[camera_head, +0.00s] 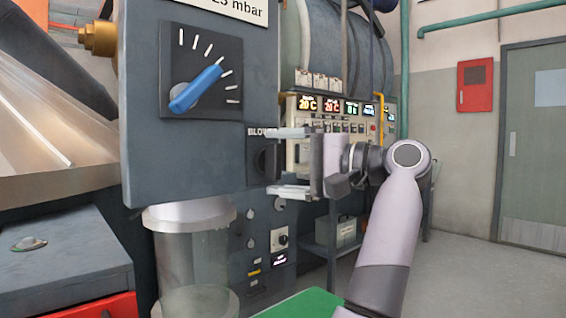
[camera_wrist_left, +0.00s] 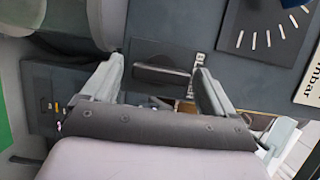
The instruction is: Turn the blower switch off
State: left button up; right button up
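The blower switch (camera_head: 263,160) is a black rotary knob on a dark square plate on the side of the grey-blue cabinet, under a partly covered "BLOWER" label (camera_head: 258,132). My left gripper (camera_head: 278,162) is open in front of it, one finger above and one below the knob's level. In the left wrist view the knob's dark bar (camera_wrist_left: 162,76) lies between the two spread fingertips (camera_wrist_left: 157,66), with a gap on each side. No contact is visible. The bar lies along the line between the fingers in that view. My right gripper is in neither view.
A blue pointer dial (camera_head: 197,88) sits above the switch on the cabinet (camera_head: 150,165). A clear cylinder (camera_head: 195,260) hangs below it. A panel with lit displays (camera_head: 330,105) stands behind my gripper. Open floor lies to the right, before a green door (camera_head: 530,150).

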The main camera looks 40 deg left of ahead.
pick_arm(q)
jog(key=p+v, duration=0.1)
jog(key=v, duration=0.6)
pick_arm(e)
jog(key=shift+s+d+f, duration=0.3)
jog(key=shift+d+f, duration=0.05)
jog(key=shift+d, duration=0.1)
pick_arm(q)
jog(key=shift+d, duration=0.1)
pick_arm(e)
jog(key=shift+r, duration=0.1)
